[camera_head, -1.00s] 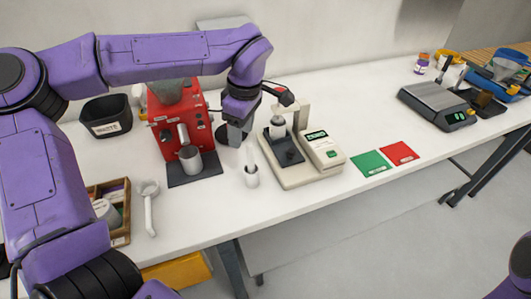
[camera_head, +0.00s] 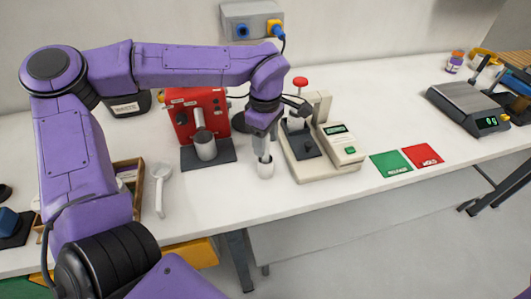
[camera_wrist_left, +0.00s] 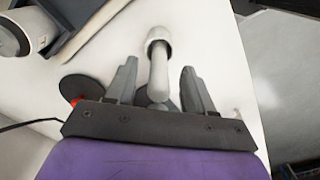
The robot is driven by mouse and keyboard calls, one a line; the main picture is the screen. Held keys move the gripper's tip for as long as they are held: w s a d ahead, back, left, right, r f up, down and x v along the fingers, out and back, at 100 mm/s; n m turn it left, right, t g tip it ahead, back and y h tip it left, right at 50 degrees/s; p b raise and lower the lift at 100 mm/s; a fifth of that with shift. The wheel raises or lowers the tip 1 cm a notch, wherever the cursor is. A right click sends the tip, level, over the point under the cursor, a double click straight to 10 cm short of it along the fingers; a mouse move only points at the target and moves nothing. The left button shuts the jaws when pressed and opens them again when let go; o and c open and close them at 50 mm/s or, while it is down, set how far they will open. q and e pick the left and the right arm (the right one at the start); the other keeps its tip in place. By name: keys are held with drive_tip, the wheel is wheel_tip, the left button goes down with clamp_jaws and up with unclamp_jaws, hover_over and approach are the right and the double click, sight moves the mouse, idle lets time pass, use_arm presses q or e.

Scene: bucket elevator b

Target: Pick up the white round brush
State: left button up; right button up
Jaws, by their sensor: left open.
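The white round brush (camera_wrist_left: 158,80) stands upright in a small white cup (camera_head: 265,170) near the front of the bench. In the left wrist view its pale handle points toward the gripper, and the cup (camera_wrist_left: 160,35) surrounds its far end. My left gripper (camera_head: 262,150) is above the cup, pointing down. Its fingers (camera_wrist_left: 158,67) are open, one on each side of the handle, with gaps showing on both sides. In the head view the fingers hide most of the brush. My right gripper is not in view.
A red machine (camera_head: 197,112) with a metal cup (camera_head: 204,146) stands left of the brush. A beige press device (camera_head: 325,165) stands close on the right. A white scoop-like tool (camera_head: 160,185) lies further left. Green (camera_head: 391,164) and red (camera_head: 423,155) cards lie right.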

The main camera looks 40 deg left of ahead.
use_arm(q)
drive_tip(key=shift+w+f, duration=0.1)
drive_tip(key=shift+f, duration=0.8)
clamp_jaws()
